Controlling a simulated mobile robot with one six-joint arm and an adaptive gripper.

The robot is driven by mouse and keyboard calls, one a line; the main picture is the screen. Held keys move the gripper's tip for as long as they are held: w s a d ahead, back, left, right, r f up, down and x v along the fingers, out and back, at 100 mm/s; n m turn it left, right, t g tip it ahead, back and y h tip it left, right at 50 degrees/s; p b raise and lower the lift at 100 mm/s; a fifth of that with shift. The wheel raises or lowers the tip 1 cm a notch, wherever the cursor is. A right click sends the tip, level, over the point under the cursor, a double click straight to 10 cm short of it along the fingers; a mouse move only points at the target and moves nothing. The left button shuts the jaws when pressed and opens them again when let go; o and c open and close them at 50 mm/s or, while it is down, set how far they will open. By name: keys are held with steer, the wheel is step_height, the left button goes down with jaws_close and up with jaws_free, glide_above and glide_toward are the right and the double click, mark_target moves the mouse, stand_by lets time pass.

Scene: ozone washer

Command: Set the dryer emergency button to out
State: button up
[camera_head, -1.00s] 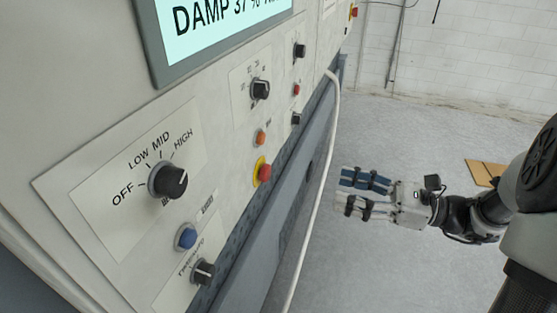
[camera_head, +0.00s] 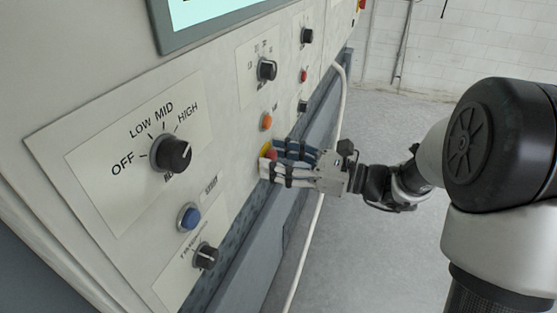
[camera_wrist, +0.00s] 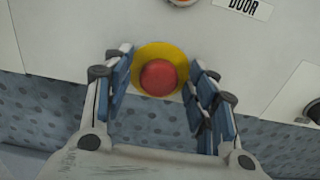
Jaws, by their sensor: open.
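The emergency button is a red mushroom button (camera_wrist: 158,77) on a yellow round plate (camera_wrist: 172,49), on the machine's light panel. In the head view the red button (camera_head: 270,153) is partly hidden behind my fingers. My gripper (camera_head: 270,163) is at the panel right at the button. In the wrist view my gripper (camera_wrist: 161,66) is open, with one finger on each side of the button and its plate. A gap shows between the red cap and each finger. I cannot tell whether the button is pressed in or out.
An orange button (camera_head: 266,121) sits just above the emergency button, and a blue button (camera_head: 189,217) and a black knob (camera_head: 206,256) lie lower left. A large OFF/LOW/MID/HIGH knob (camera_head: 172,153) is to the left. A white hose (camera_head: 342,110) hangs behind my gripper.

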jaws_close()
stand_by(0.8)
